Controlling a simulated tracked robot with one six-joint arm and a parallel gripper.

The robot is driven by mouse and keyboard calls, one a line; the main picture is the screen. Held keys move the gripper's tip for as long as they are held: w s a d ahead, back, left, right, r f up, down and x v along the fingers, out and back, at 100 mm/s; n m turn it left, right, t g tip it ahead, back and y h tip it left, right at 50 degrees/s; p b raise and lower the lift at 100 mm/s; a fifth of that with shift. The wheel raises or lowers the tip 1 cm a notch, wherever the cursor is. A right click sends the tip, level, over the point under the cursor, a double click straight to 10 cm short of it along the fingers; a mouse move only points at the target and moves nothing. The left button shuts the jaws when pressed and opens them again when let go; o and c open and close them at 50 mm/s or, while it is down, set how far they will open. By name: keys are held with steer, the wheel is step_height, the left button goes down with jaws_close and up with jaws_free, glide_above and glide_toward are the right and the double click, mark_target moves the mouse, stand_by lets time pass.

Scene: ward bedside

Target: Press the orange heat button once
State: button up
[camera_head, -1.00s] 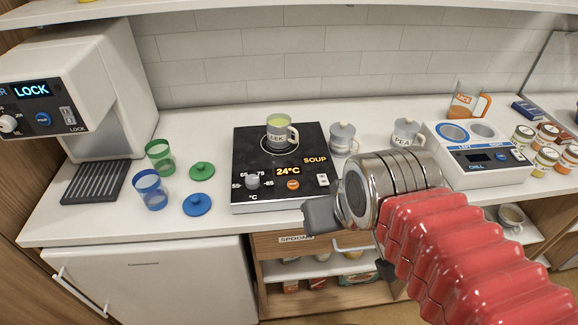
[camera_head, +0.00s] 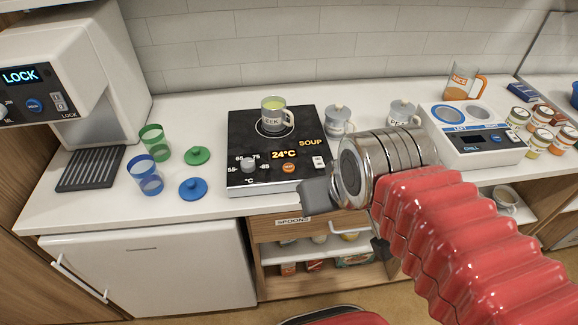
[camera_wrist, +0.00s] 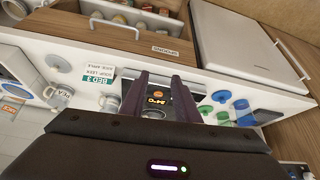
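The orange heat button (camera_head: 289,168) is on the front part of the black hot plate (camera_head: 240,135), just below the orange 24°C display (camera_head: 284,154). A grey mug (camera_head: 278,118) with green soup stands on the plate's ring. In the head view my gripper (camera_head: 316,196) is in front of the plate's front right corner, to the right of and lower in the picture than the button. In the wrist view its two dark fingers (camera_wrist: 159,78) are apart with nothing held, and the plate's lit display shows between them.
A dial (camera_head: 248,163) and a white switch (camera_head: 319,162) flank the button. Lidded mugs (camera_head: 339,122) stand right of the plate. Blue and green cups (camera_head: 151,178) and lids (camera_head: 194,189) are left of it. The counter front edge and spoon drawer (camera_head: 276,229) lie below.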

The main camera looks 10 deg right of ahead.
jaws_close()
stand_by(1.3)
